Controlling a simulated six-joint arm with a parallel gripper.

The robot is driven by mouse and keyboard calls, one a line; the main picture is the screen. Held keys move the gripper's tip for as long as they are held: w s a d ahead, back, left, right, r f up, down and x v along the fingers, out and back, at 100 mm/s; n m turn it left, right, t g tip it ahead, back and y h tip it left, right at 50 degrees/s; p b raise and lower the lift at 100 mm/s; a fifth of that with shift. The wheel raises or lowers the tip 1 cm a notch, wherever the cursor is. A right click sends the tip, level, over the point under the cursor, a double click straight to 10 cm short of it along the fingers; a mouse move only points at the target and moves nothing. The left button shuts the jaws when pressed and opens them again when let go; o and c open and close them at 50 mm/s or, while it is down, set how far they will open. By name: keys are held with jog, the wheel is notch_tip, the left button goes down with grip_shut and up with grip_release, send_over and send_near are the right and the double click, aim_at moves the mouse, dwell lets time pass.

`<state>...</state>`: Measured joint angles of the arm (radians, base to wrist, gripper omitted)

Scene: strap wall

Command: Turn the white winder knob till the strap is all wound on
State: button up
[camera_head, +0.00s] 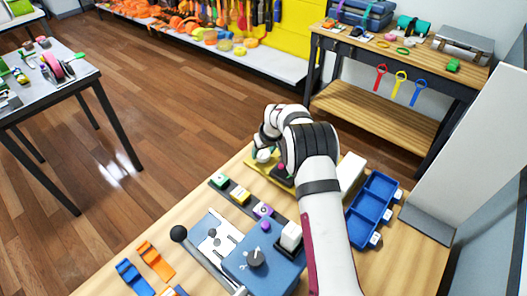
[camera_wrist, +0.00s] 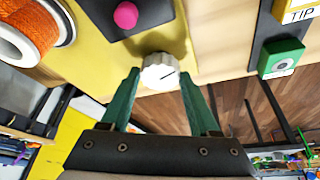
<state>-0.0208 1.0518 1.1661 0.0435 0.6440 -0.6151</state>
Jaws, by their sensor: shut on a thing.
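The white winder knob (camera_wrist: 159,72) is round and ribbed, with a dark line on its face. It stands on a yellow panel (camera_wrist: 95,55). My gripper (camera_wrist: 158,82) has its green fingers on both sides of the knob and is shut on it. In the head view the knob (camera_head: 264,156) shows small beside my gripper, and the arm hides much of the panel. A spool (camera_wrist: 28,32) with white flanges and orange winding is cut off at the upper left of the wrist view. I cannot tell how much strap is off it.
A pink button (camera_wrist: 126,15) sits close to the knob on a dark base. A green button block (camera_wrist: 281,58) is to the right. In the head view, a blue box with a dial (camera_head: 256,258) and a blue tray (camera_head: 355,233) flank my arm.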

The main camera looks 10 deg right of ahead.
jog(key=shift+n, duration=0.3)
jog(key=shift+c, duration=0.2)
jog(key=n+y, duration=0.1)
jog(key=n, duration=0.3)
jog(key=shift+d+n+g+y, duration=0.15)
jog(key=shift+n+g+y, duration=0.15)
jog(key=shift+g+y, duration=0.1)
jog(key=n+g, duration=0.1)
jog(key=n, duration=0.1)
jog(key=n+g+y, duration=0.1)
jog(key=n, duration=0.2)
jog(key=shift+w, duration=0.15)
jog(key=shift+n, duration=0.4)
jog(key=o, duration=1.4)
jog(key=shift+d+r, duration=0.1)
